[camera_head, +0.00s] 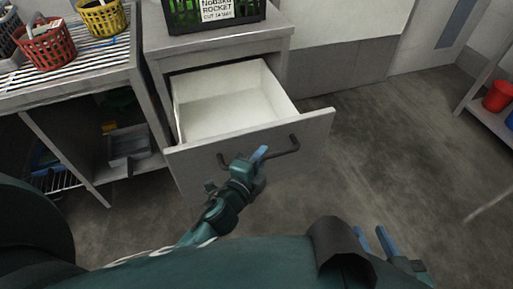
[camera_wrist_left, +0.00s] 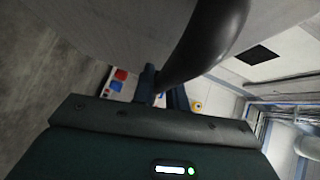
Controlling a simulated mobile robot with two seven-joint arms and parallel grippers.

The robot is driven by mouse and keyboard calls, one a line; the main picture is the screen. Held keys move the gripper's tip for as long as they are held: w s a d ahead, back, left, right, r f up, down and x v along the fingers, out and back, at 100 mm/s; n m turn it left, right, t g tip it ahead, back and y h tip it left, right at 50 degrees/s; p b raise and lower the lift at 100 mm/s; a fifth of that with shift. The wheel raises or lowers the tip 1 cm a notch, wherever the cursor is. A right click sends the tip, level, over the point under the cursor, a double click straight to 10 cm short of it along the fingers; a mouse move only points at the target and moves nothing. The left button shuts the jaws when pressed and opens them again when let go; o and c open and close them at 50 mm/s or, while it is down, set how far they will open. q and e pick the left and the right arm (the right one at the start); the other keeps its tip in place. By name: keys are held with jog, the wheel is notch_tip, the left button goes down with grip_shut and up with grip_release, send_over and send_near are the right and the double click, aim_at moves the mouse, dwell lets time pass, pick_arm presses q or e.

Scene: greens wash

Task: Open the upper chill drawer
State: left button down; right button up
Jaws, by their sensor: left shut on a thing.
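The upper chill drawer (camera_head: 315,130) stands pulled out of its grey cabinet in the head view. Its white inside looks empty. A dark bar handle (camera_head: 285,150) runs across its front. My left gripper (camera_head: 258,156) is at the middle of this handle and shut on it. In the left wrist view the handle (camera_wrist_left: 222,35) is a thick dark curved bar that runs down to the fingers (camera_wrist_left: 163,88). My right gripper (camera_head: 376,241) is low in the head view, away from the drawer, with its two blue fingers apart and nothing visible between them.
A black crate (camera_head: 185,22) with a white label and green contents stands on the cabinet top. A slatted bench (camera_head: 70,80) with red and yellow baskets is at the left. A grey bin (camera_head: 128,145) sits beneath it. The floor (camera_head: 385,125) at the right is clear.

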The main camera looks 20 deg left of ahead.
pick_arm(q)
jog(key=shift+s+d, duration=0.2)
jog(key=shift+s, duration=0.05)
pick_arm(e)
jog(key=shift+s, duration=0.1)
jog(key=shift+f, duration=0.1)
pick_arm(q)
jog(key=c, duration=1.4)
grip_release()
